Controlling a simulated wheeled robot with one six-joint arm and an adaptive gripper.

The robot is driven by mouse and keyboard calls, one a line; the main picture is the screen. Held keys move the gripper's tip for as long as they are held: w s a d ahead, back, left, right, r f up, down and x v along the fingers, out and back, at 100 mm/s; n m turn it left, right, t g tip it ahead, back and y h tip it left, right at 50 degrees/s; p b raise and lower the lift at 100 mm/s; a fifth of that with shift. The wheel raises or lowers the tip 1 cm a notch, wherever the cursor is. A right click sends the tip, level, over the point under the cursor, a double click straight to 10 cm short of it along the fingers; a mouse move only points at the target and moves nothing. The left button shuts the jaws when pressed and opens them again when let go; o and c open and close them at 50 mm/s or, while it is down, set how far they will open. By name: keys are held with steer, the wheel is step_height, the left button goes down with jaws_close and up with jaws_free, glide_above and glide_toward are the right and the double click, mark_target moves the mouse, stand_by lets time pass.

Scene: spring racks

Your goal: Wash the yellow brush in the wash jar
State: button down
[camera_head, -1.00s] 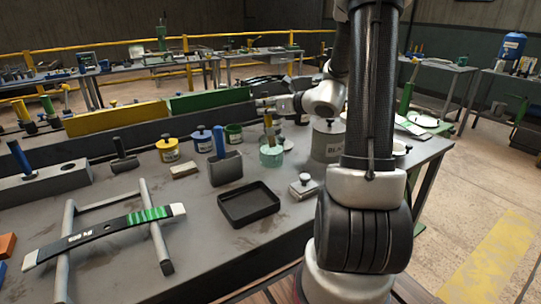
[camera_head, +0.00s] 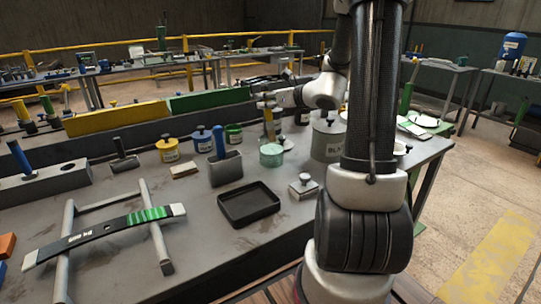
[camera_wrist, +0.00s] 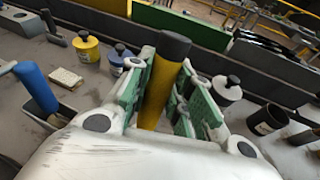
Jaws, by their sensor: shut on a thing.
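My gripper (camera_head: 268,104) is shut on the yellow brush (camera_head: 268,116), held roughly upright. In the wrist view the yellow handle (camera_wrist: 158,92) with its dark end stands between the green-padded fingers (camera_wrist: 160,100). The wash jar (camera_head: 271,158) is a small pale-teal jar on the bench, below the brush in the head view. The lower end of the brush shows just above or behind the jar rim; whether any of it is inside I cannot tell. The jar does not show clearly in the wrist view.
A grey holder (camera_head: 226,172) with a blue-handled brush stands left of the jar. Yellow (camera_head: 168,151), blue (camera_head: 202,141) and green (camera_head: 233,134) pots stand behind. A large grey can (camera_head: 328,142) is close on the right. A black tray (camera_head: 249,204) lies in front.

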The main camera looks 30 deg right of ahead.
mark_target(266, 87)
steer(key=shift+r, duration=2.9)
